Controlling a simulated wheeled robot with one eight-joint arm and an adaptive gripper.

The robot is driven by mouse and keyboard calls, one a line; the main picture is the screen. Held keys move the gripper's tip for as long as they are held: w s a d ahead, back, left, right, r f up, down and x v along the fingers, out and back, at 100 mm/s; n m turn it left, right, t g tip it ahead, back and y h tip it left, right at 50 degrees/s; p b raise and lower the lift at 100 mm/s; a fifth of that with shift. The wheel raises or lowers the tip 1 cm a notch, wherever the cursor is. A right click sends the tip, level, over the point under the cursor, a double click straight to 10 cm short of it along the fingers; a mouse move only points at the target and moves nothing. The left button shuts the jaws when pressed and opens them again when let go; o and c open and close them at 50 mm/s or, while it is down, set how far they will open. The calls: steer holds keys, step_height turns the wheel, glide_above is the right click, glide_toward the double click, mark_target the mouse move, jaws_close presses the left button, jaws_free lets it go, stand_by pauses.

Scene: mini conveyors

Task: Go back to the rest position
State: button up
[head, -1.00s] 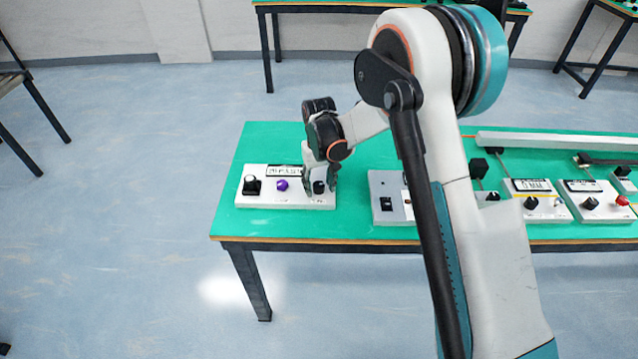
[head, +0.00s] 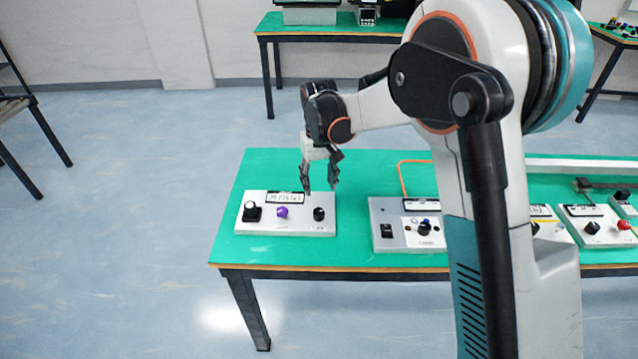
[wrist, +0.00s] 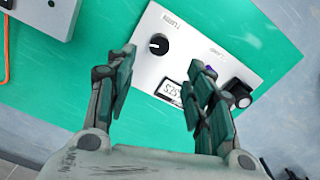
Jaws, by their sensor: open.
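My gripper (head: 320,182) hangs with its fingers pointing down above the white control panel (head: 300,228) at the left end of the green table. It is open and empty, with its fingers spread in the wrist view (wrist: 155,95). The panel carries a black knob with a white cap (head: 252,211), a purple knob (head: 283,212), a black knob (head: 319,214) and a small display (head: 285,197). In the wrist view the black knob (wrist: 158,44) stands clear of the fingers. The purple knob is mostly hidden behind one finger there.
The green table (head: 350,165) bears a second panel (head: 381,244) with a black switch and several small knobs. More panels stand to the right, one with a red button (head: 624,226). Another table (head: 320,25) stands at the back.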

steer(key=s+d+r+m+t, duration=0.1)
steer(key=s+d+r+t, duration=0.2)
steer(key=s+d+r, duration=0.95)
steer(key=s+d+r+m+t, duration=0.1)
steer(key=s+d+t, duration=0.1)
steer(key=s, duration=0.7)
steer(key=s+d+r+m+t, duration=0.1)
steer(key=s+d+t, duration=0.1)
steer(key=s+d, duration=0.3)
steer(key=shift+s, duration=2.15)
steer(key=shift+r, duration=0.1)
